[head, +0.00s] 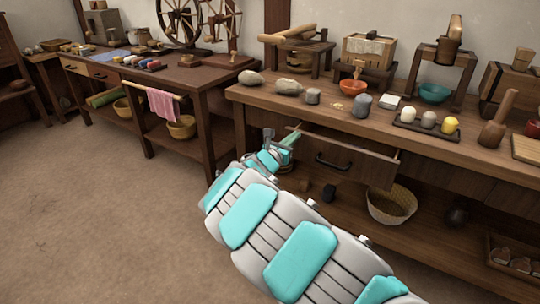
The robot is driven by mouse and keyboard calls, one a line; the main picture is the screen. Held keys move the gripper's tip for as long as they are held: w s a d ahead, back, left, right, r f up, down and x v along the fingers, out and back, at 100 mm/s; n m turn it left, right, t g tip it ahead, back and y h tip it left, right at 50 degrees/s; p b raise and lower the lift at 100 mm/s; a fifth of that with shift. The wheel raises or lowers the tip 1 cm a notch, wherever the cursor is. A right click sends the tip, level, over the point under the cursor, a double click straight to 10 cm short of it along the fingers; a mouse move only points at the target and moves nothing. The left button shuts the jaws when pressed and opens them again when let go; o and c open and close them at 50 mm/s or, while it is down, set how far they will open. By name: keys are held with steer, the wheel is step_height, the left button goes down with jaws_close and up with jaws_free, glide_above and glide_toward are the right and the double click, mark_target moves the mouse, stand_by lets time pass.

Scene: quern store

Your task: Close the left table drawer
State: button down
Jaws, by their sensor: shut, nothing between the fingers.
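The left table drawer (362,165) is a brown wooden drawer under the right-hand table (262,101). It stands pulled out, with a dark bar handle (333,165) on its front. My gripper (285,141) is at the drawer's left end, below the table's front edge. Its fingers are shut and empty. I cannot tell whether they touch the drawer. My teal and white arm runs from the lower right up to the gripper and covers part of the space below the drawer.
Stones, an orange bowl (353,87), a teal bowl (434,93) and a wooden pestle (497,120) stand on the tabletop. A wicker basket (391,204) sits on the lower shelf under the drawer. Open floor (110,215) lies to the left.

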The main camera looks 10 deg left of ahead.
steer(key=shift+p+x, duration=0.3)
steer(key=shift+x, duration=2.5)
